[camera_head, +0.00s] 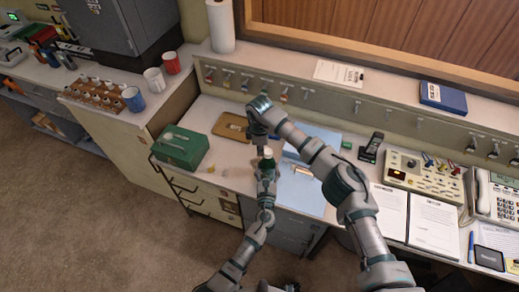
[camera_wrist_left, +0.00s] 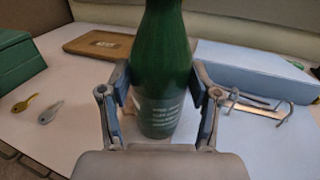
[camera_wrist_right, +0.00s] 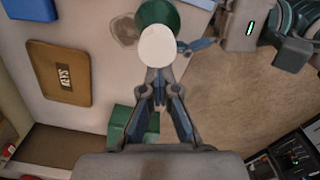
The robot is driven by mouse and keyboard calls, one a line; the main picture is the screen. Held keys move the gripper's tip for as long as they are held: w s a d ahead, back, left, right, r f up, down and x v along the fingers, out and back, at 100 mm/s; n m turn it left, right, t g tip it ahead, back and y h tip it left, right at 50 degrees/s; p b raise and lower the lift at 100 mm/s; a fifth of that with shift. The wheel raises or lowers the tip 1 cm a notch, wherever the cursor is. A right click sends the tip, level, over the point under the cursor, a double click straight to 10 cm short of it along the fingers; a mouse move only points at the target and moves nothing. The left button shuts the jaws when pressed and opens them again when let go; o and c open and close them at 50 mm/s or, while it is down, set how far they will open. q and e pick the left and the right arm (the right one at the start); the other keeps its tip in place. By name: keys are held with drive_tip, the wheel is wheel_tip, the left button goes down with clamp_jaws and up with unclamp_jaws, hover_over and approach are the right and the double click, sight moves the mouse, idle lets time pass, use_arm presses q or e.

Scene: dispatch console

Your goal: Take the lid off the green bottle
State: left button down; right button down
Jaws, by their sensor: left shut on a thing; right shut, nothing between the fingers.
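The green bottle (camera_head: 268,163) stands upright near the front of the desk; its body fills the middle of the left wrist view (camera_wrist_left: 163,60). My left gripper (camera_head: 266,178) is shut around the bottle's body, one finger on each side (camera_wrist_left: 166,96). The white lid (camera_head: 267,152) sits on top of the bottle; in the right wrist view it is a pale disc (camera_wrist_right: 157,46) over the green body. My right gripper (camera_head: 259,147) points down beside the bottle top, shut and empty. Its fingertips (camera_wrist_right: 160,78) are close to the lid's edge; I cannot tell whether they touch.
A green box (camera_head: 180,147) stands left of the bottle, with a brown tray (camera_head: 231,127) behind. Small keys (camera_wrist_left: 51,112) lie between box and bottle. A blue mat or folder (camera_head: 306,195) lies right of the bottle. A handset (camera_head: 371,147) and console (camera_head: 424,176) are farther right.

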use_arm(q)
drive_tip(key=shift+w+a, duration=0.1)
drive_tip(key=shift+a, duration=1.05)
drive_tip(key=shift+d, duration=0.65)
use_arm(e)
drive_tip(key=shift+w+d, duration=0.1)
drive_tip(key=shift+d, duration=0.25)
use_arm(q)
drive_tip(key=shift+a, duration=0.15)
use_arm(e)
drive_tip(key=shift+a, duration=0.15)
use_arm(q)
drive_tip(key=shift+a, duration=0.3)
use_arm(e)
drive_tip(key=c, duration=1.3)
unclamp_jaws()
drive_tip(key=shift+a, duration=0.35)
drive_tip(key=shift+a+n, duration=0.2)
drive_tip(key=shift+n, duration=0.1)
